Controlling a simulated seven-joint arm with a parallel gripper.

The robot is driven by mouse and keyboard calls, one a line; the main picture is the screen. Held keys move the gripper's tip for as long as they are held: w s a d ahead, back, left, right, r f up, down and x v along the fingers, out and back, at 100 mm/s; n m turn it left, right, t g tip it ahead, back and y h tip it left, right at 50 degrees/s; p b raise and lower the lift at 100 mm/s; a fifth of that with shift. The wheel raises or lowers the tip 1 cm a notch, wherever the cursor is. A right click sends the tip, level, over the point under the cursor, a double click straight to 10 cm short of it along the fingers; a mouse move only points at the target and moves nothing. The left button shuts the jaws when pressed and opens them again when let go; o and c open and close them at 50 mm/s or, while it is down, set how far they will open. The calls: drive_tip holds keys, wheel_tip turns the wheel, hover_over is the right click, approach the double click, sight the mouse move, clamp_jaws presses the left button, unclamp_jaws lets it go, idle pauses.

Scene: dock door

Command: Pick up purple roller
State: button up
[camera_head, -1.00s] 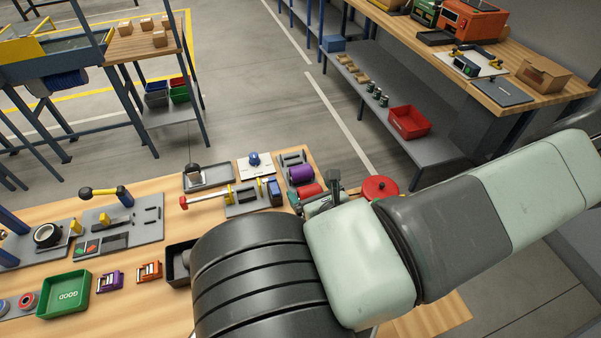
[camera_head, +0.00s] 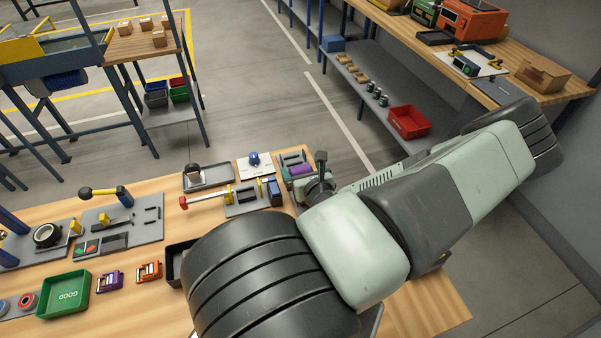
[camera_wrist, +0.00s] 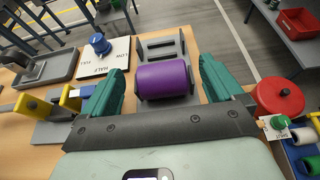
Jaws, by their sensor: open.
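The purple roller (camera_wrist: 163,81) lies across a grey slotted holder (camera_wrist: 161,46) on the wooden bench. In the wrist view it sits between the two green fingers of my gripper (camera_wrist: 161,88). The fingers are open, with a gap on each side of the roller. In the head view the roller (camera_head: 300,170) shows only in part, with my gripper (camera_head: 318,182) over its right side. My arm hides the bench to the right of it.
A white plate with a blue knob (camera_wrist: 100,44) stands left of the holder, and a yellow-handled clamp (camera_wrist: 40,107) is further left. A red disc (camera_wrist: 279,97) is close to the right finger. Red shelf bin (camera_head: 408,122) stands beyond the bench.

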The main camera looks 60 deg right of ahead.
drive_tip(key=shift+w+d, duration=0.1)
drive_tip(key=shift+c, duration=0.2)
drive_tip(key=c, duration=1.2)
drive_tip(key=shift+r, duration=0.1)
